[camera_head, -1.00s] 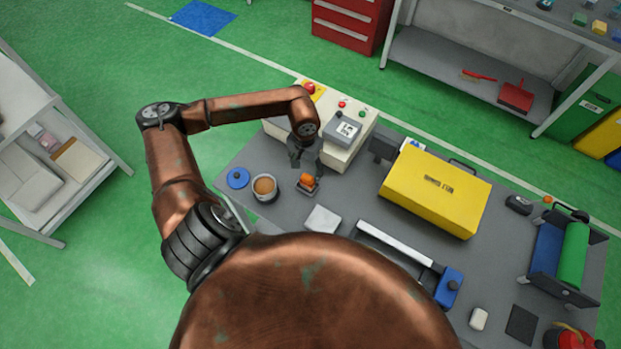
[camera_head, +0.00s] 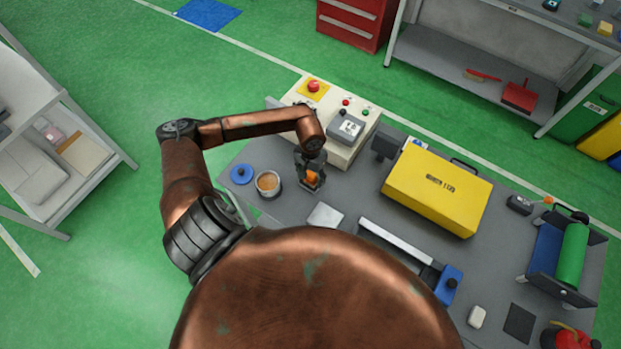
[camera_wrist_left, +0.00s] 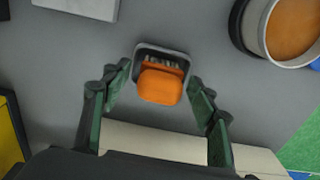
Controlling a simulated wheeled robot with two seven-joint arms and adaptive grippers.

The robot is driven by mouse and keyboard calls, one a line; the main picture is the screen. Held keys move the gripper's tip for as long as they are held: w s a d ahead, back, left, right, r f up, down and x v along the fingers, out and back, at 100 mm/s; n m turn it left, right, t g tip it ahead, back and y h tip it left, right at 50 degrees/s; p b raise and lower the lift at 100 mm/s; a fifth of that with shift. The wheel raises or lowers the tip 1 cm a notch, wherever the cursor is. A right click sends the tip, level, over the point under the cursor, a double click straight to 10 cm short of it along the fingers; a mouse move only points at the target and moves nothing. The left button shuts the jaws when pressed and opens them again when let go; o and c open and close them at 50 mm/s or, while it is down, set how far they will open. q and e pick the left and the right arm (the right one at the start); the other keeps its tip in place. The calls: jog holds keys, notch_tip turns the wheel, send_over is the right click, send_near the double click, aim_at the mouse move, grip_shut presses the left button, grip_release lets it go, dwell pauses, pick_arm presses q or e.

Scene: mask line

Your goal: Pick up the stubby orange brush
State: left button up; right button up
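The stubby orange brush (camera_head: 313,176) stands on the grey table, close to the front edge of the cream control box. In the left wrist view the brush (camera_wrist_left: 160,84) shows its orange top and pale bristles, within a small grey holder (camera_wrist_left: 174,55). My left gripper (camera_head: 311,178) is right over the brush. In the left wrist view its green-padded fingers (camera_wrist_left: 160,92) are spread to either side of the brush, with gaps between the pads and the orange part. My right gripper is not in either view.
A cup of brown contents (camera_head: 268,183) and a blue disc (camera_head: 241,174) stand left of the brush. The cream control box (camera_head: 352,145) is behind it. A white pad (camera_head: 325,216) lies in front. A yellow case (camera_head: 437,190) stands to the right.

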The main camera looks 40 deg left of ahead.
aim_at(310, 174)
pick_arm(q)
jog(key=c, duration=1.1)
jog(key=shift+o, duration=0.2)
jog(key=shift+r, duration=0.5)
notch_tip(310, 174, up, 2)
jog(key=shift+r+b, duration=0.2)
jog(key=shift+b, duration=0.35)
jog(key=s+d+r+b, duration=0.1)
jog(key=s+d+r, duration=0.2)
jog(key=s+r, duration=0.6)
jog(key=s, duration=0.4)
jog(key=shift+s+d+r+b, duration=0.15)
jog(key=shift+s+r+b, duration=0.15)
